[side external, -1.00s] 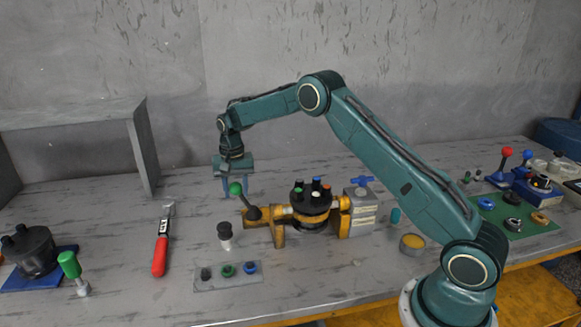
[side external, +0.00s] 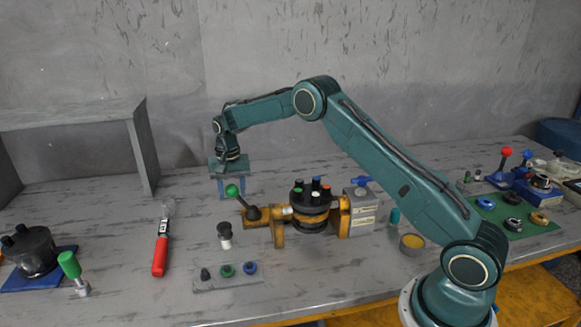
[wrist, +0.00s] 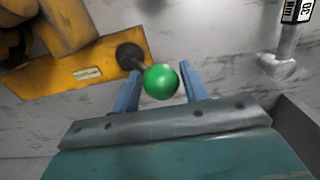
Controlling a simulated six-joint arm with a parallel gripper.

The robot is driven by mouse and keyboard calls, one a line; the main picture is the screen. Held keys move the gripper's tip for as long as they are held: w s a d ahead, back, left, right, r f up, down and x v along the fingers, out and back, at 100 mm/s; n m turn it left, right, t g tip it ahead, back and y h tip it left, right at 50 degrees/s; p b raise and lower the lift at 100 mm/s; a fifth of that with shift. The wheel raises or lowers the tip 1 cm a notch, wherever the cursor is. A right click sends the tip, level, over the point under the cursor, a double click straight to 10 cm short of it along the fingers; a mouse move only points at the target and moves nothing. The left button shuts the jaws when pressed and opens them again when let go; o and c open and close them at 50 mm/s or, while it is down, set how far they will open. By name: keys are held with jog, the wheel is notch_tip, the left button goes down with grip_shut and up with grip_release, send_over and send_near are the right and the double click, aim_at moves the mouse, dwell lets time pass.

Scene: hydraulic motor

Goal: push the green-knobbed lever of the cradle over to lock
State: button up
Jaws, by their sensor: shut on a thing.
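The lever's green knob (side external: 232,190) stands at the left end of the yellow cradle (side external: 279,236), its dark arm leaning up and to the left from the pivot. The black motor (side external: 311,192) with coloured caps sits in the cradle. My gripper (side external: 232,194) is at the knob, pointing down, its blue fingers on either side of it. In the wrist view the green knob (wrist: 161,82) lies between the two fingertips (wrist: 160,86), and my gripper is shut on it. The dark pivot (wrist: 130,56) and yellow cradle plate (wrist: 75,75) show beyond.
A grey block with a blue handle (side external: 361,181) stands at the cradle's right end. A black-capped fitting (side external: 224,234) and a tray of small plugs (side external: 228,281) lie in front. A red-handled tool (side external: 160,254) lies left. The table behind the gripper is clear.

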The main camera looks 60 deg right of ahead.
jog(key=shift+a+f, duration=0.3)
jog(key=shift+f, duration=0.05)
jog(key=o, duration=0.5)
jog(key=shift+w, duration=0.1)
jog(key=shift+c, duration=0.2)
jog(key=shift+r, duration=0.1)
jog(key=shift+d+r, duration=0.2)
jog(key=shift+r, duration=2.85)
jog(key=shift+r, duration=0.15)
